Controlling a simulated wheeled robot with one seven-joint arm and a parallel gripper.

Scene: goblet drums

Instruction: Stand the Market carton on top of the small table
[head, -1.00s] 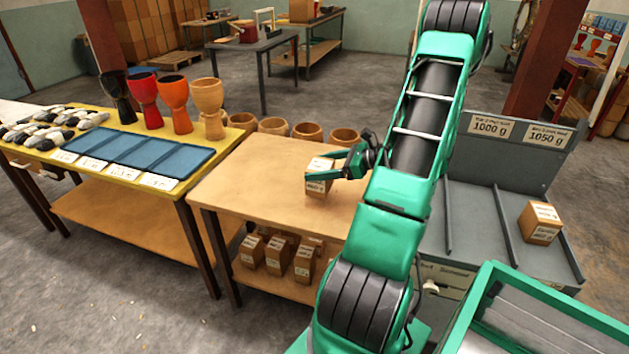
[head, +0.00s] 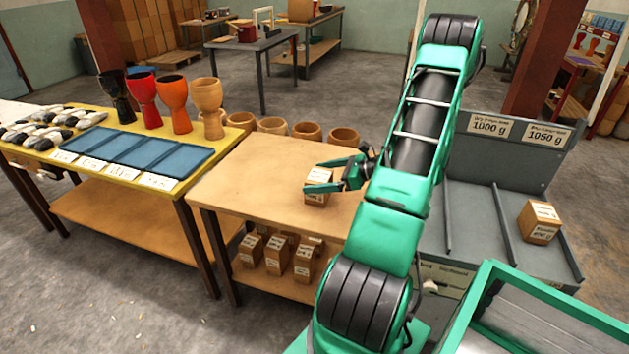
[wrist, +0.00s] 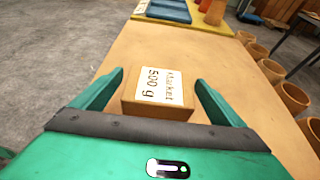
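The Market carton (head: 317,197) is a small brown box with white labels, on the top of the small wooden table (head: 255,180). It looks upright. In the wrist view the carton (wrist: 157,108) shows a white label reading "Market 500 g". My gripper (head: 314,176) reaches in from the right, low over the tabletop. Its green fingers are spread on either side of the carton. In the wrist view my gripper (wrist: 159,75) shows small gaps between the fingers and the carton.
Several similar cartons (head: 277,255) stand on the table's lower shelf. A yellow table (head: 190,184) with goblet drums and a blue tray (head: 140,150) adjoins on the left. Wooden bowls (head: 307,131) line the far side. A grey bench (head: 475,220) on the right holds another carton (head: 539,222). The tabletop left of the carton is bare.

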